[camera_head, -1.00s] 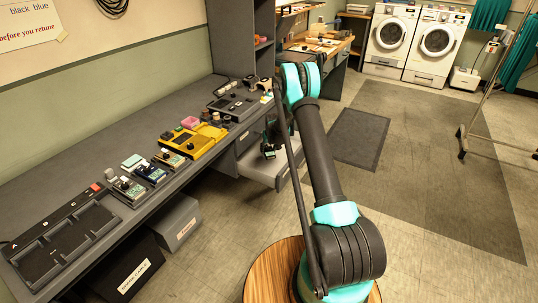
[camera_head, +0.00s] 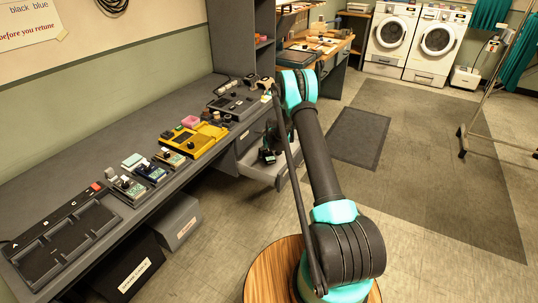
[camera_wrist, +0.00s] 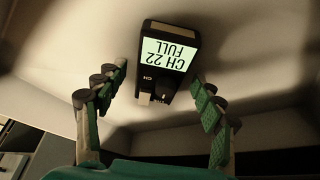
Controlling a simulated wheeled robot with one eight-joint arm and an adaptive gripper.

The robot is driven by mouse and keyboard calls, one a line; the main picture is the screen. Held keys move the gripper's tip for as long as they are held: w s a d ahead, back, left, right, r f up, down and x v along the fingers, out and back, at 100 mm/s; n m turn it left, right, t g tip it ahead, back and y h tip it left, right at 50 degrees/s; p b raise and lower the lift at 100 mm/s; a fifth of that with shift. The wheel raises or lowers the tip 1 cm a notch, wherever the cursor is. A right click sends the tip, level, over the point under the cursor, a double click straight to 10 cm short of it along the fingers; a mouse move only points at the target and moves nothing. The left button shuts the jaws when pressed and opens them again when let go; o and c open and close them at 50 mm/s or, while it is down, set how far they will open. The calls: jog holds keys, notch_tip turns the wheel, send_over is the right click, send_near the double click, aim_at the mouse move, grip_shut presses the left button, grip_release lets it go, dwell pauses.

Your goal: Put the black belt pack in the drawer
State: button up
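The black belt pack (camera_wrist: 168,52) shows in the wrist view with a lit screen reading "CH 22 FULL". It lies on or just above the pale floor of the open drawer (camera_wrist: 245,50); exact contact is hard to tell. My gripper (camera_wrist: 158,78) is open, with its green-and-dark fingers on either side of the pack and visible gaps to it. In the head view my gripper (camera_head: 268,155) is down in the pulled-out drawer (camera_head: 258,173) under the desk. The pack is too small and dark to separate from the gripper there.
The grey desk (camera_head: 75,190) runs along the left wall. A yellow tray (camera_head: 197,140), small electronic devices and a black charging rack (camera_head: 62,245) stand on it. A grey box (camera_head: 178,222) and a dark box sit below.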

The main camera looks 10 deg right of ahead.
jog(key=s+d+f+v, duration=0.1)
jog(key=s+v, duration=0.2)
jog(key=v, duration=1)
jog(key=s+f+v, duration=0.1)
jog(key=s+v, duration=0.1)
jog(key=v, duration=1.2)
jog(key=s+d+r+m, duration=0.1)
jog(key=s+r, duration=0.2)
jog(key=s, duration=0.3)
jog(key=s+d+r, duration=0.1)
jog(key=s+r, duration=0.2)
jog(key=s, duration=0.3)
jog(key=s+d+f, duration=0.1)
jog(key=s, duration=2.6)
jog(key=shift+d+m+h, duration=0.3)
jog(key=shift+d+m, duration=0.1)
jog(key=shift+f, duration=0.15)
